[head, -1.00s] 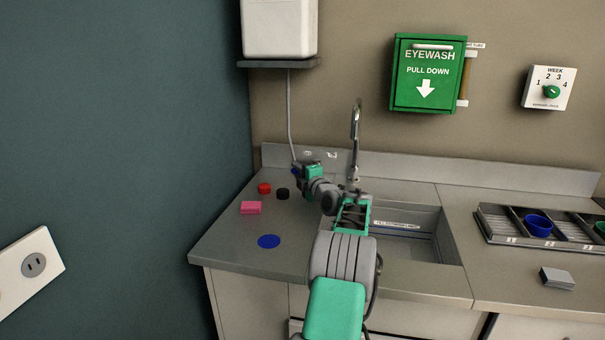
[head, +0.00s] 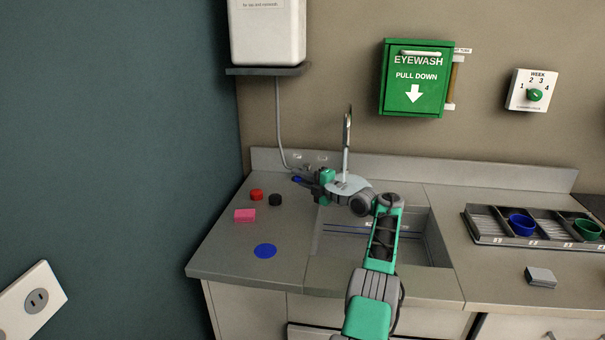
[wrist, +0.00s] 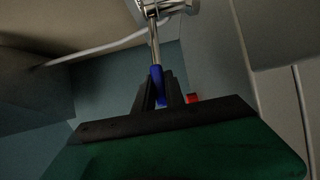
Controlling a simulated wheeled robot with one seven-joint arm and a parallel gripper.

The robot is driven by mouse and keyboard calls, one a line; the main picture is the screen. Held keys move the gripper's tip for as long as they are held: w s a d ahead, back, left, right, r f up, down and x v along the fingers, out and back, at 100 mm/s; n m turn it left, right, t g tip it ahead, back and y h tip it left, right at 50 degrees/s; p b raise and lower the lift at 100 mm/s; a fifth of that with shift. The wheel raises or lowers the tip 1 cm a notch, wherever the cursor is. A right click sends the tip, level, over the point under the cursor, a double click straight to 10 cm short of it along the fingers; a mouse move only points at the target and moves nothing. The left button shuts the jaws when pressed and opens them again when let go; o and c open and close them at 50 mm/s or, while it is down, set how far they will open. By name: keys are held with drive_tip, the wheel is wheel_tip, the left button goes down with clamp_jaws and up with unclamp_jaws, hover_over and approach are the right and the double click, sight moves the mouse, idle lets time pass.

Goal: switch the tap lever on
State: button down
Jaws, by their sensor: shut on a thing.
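The tap (head: 347,135) rises behind the sink (head: 440,240), with its curved metal spout upright. Its lever is a thin metal rod with a blue grip (head: 297,179), to the left of the spout near the back of the counter. In the wrist view the rod (wrist: 154,45) runs down from a metal body, and its blue grip (wrist: 157,78) sits between the dark fingers. My gripper (head: 306,182) is shut on this blue grip; the fingers also show in the wrist view (wrist: 161,92). My arm hides the tap's base in the head view.
A red piece (head: 256,194), a black piece (head: 275,200), a pink block (head: 245,215) and a blue disc (head: 265,251) lie left of the sink. A wall dispenser (head: 268,30) hangs above. A divided tray (head: 480,228) with cups stands right.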

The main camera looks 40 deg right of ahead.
drive_tip(key=shift+a, duration=0.1)
drive_tip(key=c, duration=1.7)
unclamp_jaws()
drive_tip(key=shift+a+r, duration=0.1)
drive_tip(key=shift+a, duration=0.05)
drive_tip(key=o, duration=0.3)
drive_tip(key=shift+s, duration=0.1)
drive_tip(key=shift+s+d+f+b, duration=0.25)
drive_tip(key=shift+s+b, duration=0.15)
drive_tip(key=shift+b, duration=0.35)
drive_tip(key=s+b, duration=0.1)
drive_tip(key=s, duration=0.3)
drive_tip(key=s+b, duration=0.1)
drive_tip(key=s, duration=0.2)
drive_tip(key=shift+d+r+b, duration=0.15)
drive_tip(key=shift+d+b, duration=0.15)
